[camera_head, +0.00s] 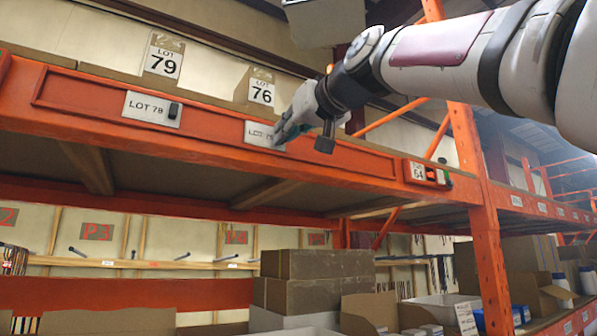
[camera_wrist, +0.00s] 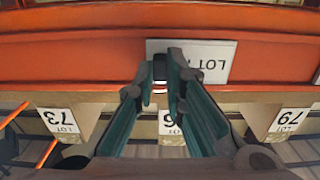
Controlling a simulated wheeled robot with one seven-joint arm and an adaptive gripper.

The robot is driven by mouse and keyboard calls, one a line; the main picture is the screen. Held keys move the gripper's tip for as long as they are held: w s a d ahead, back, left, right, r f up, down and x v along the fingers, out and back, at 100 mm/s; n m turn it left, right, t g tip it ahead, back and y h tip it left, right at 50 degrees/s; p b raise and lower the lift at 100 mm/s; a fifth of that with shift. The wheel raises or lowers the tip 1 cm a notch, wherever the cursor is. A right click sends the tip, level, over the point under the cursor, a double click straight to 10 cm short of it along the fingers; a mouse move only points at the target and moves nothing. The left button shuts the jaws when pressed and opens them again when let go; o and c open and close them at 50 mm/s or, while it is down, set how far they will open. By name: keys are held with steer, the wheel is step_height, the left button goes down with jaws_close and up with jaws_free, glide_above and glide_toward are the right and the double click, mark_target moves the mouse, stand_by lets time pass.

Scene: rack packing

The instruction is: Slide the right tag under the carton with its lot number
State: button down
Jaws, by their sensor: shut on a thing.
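A white tag (camera_head: 258,133) lies against the orange shelf beam, below the carton marked LOT 76 (camera_head: 247,92). My gripper (camera_head: 283,137) is shut at the tag's right end. In the wrist view, my gripper (camera_wrist: 162,88) closes on the dark knob of the tag (camera_wrist: 214,62), which appears upside down; its digits are partly hidden by a finger. A second tag (camera_head: 146,108), reading LOT 7 with an unclear last digit, sits on the beam below the carton marked LOT 79 (camera_head: 153,76). The LOT 79 carton (camera_wrist: 262,108) also shows in the wrist view.
The wrist view shows a carton marked LOT 73 (camera_wrist: 75,120) at left. Another small tag (camera_head: 417,170) sits farther right on the beam, near the orange upright (camera_head: 486,240). Brown boxes (camera_head: 315,280) stand below the shelf.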

steer(key=c, duration=1.6)
jaws_free()
steer(key=shift+c, duration=0.2)
steer(key=shift+s+d, duration=0.1)
steer(key=v, duration=1.1)
steer(key=shift+s+d, duration=0.25)
steer(key=shift+s, duration=0.05)
steer(key=s+d+f+m+g+h, duration=0.1)
steer(key=d+f+m+g+h, duration=0.2)
steer(key=f, duration=1.1)
steer(key=s+d+f+m+g+h, duration=0.1)
steer(key=s+d+f+h, duration=0.3)
steer(key=f, duration=1)
steer(key=s+d+f+m+g+h, duration=0.1)
steer(key=s+d+f, duration=0.2)
steer(key=f, duration=0.6)
steer(key=s+d+f+m+g+h, duration=0.1)
steer(key=s+d+f+g, duration=0.1)
steer(key=f, duration=0.7)
steer(key=s+d+f+g+h, duration=0.1)
steer(key=s+d+f+g, duration=0.1)
steer(key=s+d+f, duration=0.3)
step_height(320, 180, down, 4)
steer(key=shift+s+m, duration=0.4)
steer(key=shift+s, duration=0.4)
